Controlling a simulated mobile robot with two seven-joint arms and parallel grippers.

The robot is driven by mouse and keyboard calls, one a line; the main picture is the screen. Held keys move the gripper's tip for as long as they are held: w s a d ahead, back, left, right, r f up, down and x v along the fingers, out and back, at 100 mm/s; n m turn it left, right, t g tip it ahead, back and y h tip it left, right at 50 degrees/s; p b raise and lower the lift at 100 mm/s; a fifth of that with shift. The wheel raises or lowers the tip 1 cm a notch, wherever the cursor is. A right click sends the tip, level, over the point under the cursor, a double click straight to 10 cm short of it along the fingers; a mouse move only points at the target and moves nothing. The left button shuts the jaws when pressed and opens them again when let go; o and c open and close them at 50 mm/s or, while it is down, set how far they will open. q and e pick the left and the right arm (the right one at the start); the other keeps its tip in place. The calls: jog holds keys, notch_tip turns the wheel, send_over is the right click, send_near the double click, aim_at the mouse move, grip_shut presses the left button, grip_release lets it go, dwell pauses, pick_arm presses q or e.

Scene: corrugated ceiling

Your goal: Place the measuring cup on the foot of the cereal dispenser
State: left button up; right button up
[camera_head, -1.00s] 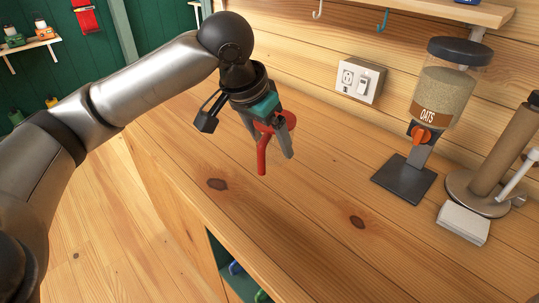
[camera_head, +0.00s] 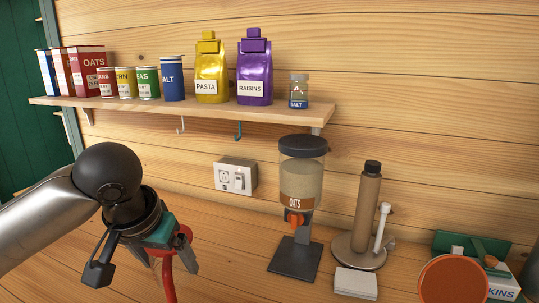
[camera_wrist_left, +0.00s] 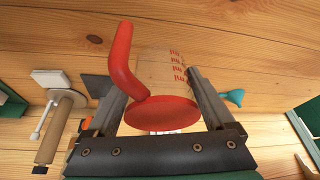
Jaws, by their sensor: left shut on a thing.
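The measuring cup (camera_head: 168,281) is in my left gripper (camera_head: 167,263), at the lower left of the head view. It shows a red handle there. In the left wrist view the cup (camera_wrist_left: 165,72) is clear with red markings and a red round end, between the two fingers. My left gripper is shut on it, left of the cereal dispenser and apart from it. The cereal dispenser (camera_head: 301,180) holds oats and has a dark lid and orange knob. Its flat dark foot (camera_head: 294,260) is bare on the counter. My right gripper is not in view.
A paper-towel holder (camera_head: 367,215) and a white block (camera_head: 356,283) stand right of the dispenser. Further right are a round terracotta-coloured thing (camera_head: 453,280) and a green box (camera_head: 470,243). A shelf (camera_head: 200,107) with food packages hangs above. Counter left of the foot is clear.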

aim_at(185, 285)
pick_arm(q)
jog(key=shift+n, duration=0.5)
jog(key=d+f, duration=0.1)
jog(key=s+d+f, duration=0.1)
jog(key=f, duration=0.1)
jog(key=shift+s+d, duration=0.2)
jog(key=shift+d, duration=0.05)
